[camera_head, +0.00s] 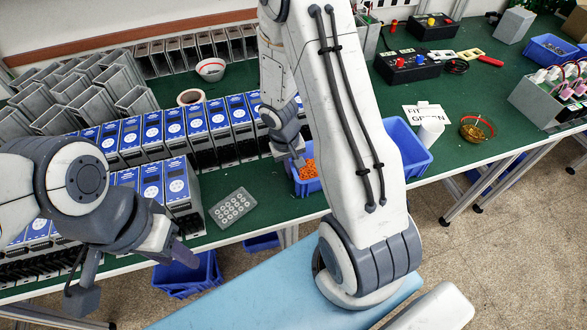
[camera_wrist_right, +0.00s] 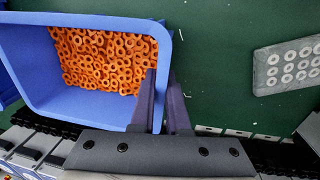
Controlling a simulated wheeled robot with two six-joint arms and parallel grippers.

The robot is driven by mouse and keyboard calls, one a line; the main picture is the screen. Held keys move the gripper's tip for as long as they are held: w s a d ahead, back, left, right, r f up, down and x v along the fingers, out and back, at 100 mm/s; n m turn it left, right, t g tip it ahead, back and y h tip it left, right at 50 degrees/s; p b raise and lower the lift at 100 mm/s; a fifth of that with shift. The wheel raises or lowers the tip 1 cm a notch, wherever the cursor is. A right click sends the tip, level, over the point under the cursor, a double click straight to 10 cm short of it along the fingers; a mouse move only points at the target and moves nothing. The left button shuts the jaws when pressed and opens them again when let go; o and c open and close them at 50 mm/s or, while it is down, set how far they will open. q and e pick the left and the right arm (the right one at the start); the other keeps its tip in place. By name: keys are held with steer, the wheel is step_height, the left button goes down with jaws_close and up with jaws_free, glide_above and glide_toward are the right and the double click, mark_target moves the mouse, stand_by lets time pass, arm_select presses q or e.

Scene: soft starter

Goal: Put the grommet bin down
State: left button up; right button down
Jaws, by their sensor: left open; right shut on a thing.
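The grommet bin (camera_head: 308,186) is a small blue open bin with orange ring-shaped grommets inside, near the table's front edge in the head view. In the right wrist view the bin (camera_wrist_right: 85,20) fills the upper left, upright, with the grommets (camera_wrist_right: 105,60) on its floor. My right gripper (camera_head: 293,162) is shut on the bin's side wall, one finger inside and one outside, as the right wrist view shows (camera_wrist_right: 165,90). Whether the bin touches the table is hard to tell. My left gripper (camera_head: 135,278) is open and empty, in front of the table at the left.
A grey plate with white rings (camera_head: 231,207) lies left of the bin. Rows of blue-and-white starter units (camera_head: 150,130) stand at left. A larger blue bin (camera_head: 408,148) stands right, partly behind my right arm. Green mat (camera_head: 260,195) is clear between plate and grommet bin.

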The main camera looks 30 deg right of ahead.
steer(key=shift+f, duration=0.1)
steer(key=c, duration=1.3)
jaws_free()
steer(key=shift+f, duration=0.1)
steer(key=o, duration=0.4)
steer(key=shift+r, duration=0.2)
step_height(320, 180, up, 12)
steer(key=a, duration=0.2)
steer(key=s+a+r+n, duration=0.1)
steer(key=s+a+r, duration=0.1)
steer(key=a, duration=0.2)
steer(key=s+a+r+n, duration=0.2)
steer(key=a, duration=0.3)
steer(key=s+a+r+n+y, duration=0.1)
steer(key=s+a+r+n, duration=0.1)
steer(key=a, duration=0.2)
steer(key=shift+s+a+r+t+p, duration=0.25)
steer(key=shift+s+a+t+p, duration=0.05)
steer(key=shift+t+p, duration=0.1)
steer(key=shift+o, duration=0.5)
steer(key=s+a+r+n+y, duration=0.1)
steer(key=s+a+r+n, duration=0.2)
steer(key=s, duration=0.8)
steer(key=a+n, duration=0.2)
steer(key=a, duration=0.1)
steer(key=shift+y, duration=0.3)
